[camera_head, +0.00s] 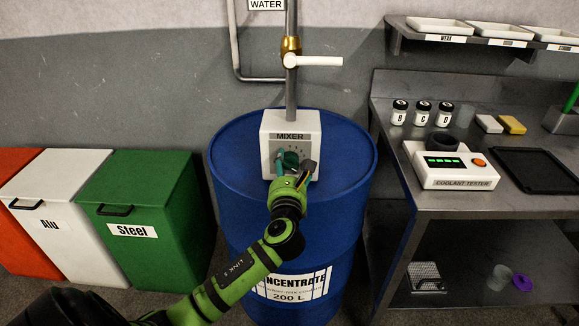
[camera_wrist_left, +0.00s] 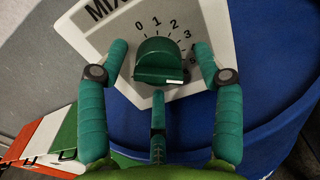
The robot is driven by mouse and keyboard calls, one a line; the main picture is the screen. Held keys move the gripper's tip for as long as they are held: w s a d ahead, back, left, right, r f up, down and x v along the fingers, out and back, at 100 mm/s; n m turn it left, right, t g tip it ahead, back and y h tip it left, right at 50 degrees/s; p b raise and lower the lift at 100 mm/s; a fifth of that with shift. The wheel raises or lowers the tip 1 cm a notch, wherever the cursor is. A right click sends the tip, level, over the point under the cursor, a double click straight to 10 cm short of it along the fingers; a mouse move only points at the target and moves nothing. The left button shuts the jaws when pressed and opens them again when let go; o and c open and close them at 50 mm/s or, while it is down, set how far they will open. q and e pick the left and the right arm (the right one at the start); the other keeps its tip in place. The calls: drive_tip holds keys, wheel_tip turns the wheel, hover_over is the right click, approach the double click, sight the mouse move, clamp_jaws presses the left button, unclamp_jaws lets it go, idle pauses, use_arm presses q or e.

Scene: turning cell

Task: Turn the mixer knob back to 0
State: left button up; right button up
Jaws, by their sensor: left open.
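The white mixer box (camera_head: 291,131) sits on the blue drum around a vertical pipe. Its green knob (camera_wrist_left: 158,60) shows large in the left wrist view, with a white mark at its lower right edge. The dial reads 0, 1, 2, 3 clockwise from the top; higher marks are partly hidden by a finger, and I cannot tell the exact setting. My left gripper (camera_head: 294,169) is open in front of the knob. In the wrist view its fingers (camera_wrist_left: 160,68) stand left, right and below the knob, with gaps visible. My right gripper is not in view.
The blue drum (camera_head: 342,215) stands below the box. A white valve handle (camera_head: 318,61) sticks out from the pipe above. Red, white and green bins (camera_head: 150,190) stand left. A metal bench (camera_head: 400,140) with a coolant tester (camera_head: 452,178) stands right.

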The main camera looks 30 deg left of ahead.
use_arm(q)
drive_tip(key=shift+w+a, duration=0.1)
drive_tip(key=c, duration=1.1)
drive_tip(key=shift+c, duration=0.2)
